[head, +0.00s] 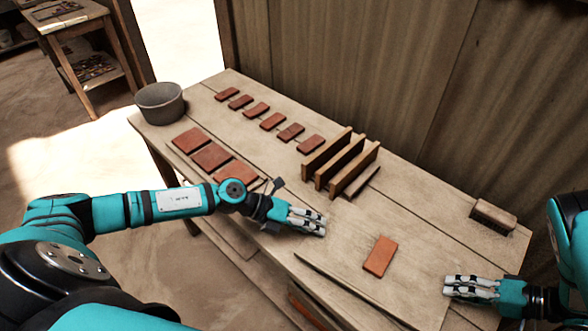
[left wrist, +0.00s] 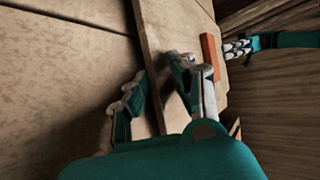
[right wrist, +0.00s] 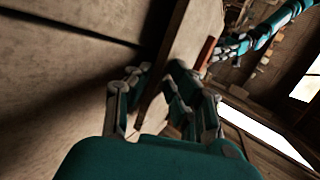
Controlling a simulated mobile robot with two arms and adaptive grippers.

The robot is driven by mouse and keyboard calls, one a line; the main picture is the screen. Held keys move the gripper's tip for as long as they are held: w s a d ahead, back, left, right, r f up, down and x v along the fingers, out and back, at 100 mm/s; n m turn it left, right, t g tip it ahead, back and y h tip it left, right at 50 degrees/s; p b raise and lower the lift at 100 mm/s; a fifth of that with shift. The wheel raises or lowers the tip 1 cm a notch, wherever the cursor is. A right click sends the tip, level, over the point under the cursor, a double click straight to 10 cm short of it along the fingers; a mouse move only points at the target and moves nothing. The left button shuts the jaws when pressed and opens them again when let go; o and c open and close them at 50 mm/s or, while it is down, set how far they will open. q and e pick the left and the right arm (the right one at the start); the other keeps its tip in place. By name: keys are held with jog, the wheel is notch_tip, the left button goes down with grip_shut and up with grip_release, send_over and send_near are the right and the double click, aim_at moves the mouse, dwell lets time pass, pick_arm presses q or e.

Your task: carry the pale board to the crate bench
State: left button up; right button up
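The pale board (head: 345,250) lies flat at the near right part of the workbench, with one orange-red tile (head: 380,256) on it. My left gripper (head: 308,222) is at the board's left end. In the left wrist view its fingers (left wrist: 160,95) stand apart on both sides of the board's edge (left wrist: 152,60). My right gripper (head: 470,288) is at the board's right end. In the right wrist view its fingers (right wrist: 158,98) are also apart, with the board's edge (right wrist: 172,55) between them. I cannot tell whether any finger touches the board.
Several red tiles (head: 271,121) lie at the back and left of the workbench (head: 420,205). Upright wooden slats (head: 340,160) stand mid-bench, a brush (head: 493,216) at right, a grey bucket (head: 160,103) at left. Another bench (head: 75,18) stands top left. Floor between is open.

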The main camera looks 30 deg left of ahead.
pick_arm(q)
jog(key=o, duration=0.4)
jog(key=shift+s+r, duration=0.1)
jog(key=shift+r, duration=0.05)
pick_arm(e)
jog(key=o, duration=0.4)
jog(key=shift+s+r, duration=0.1)
jog(key=shift+r, duration=0.05)
pick_arm(q)
jog(key=shift+s+a+r, duration=0.15)
jog(key=shift+a+r, duration=0.1)
jog(key=shift+a, duration=0.25)
jog(key=v, duration=0.6)
jog(key=shift+s, duration=0.1)
jog(key=shift+s+a+r, duration=0.1)
jog(key=shift+a+r, duration=0.1)
jog(key=shift+a, duration=0.1)
pick_arm(e)
jog(key=shift+d, duration=0.1)
jog(key=v, duration=1.1)
jog(key=shift+d+r, duration=0.2)
jog(key=shift+d, duration=0.15)
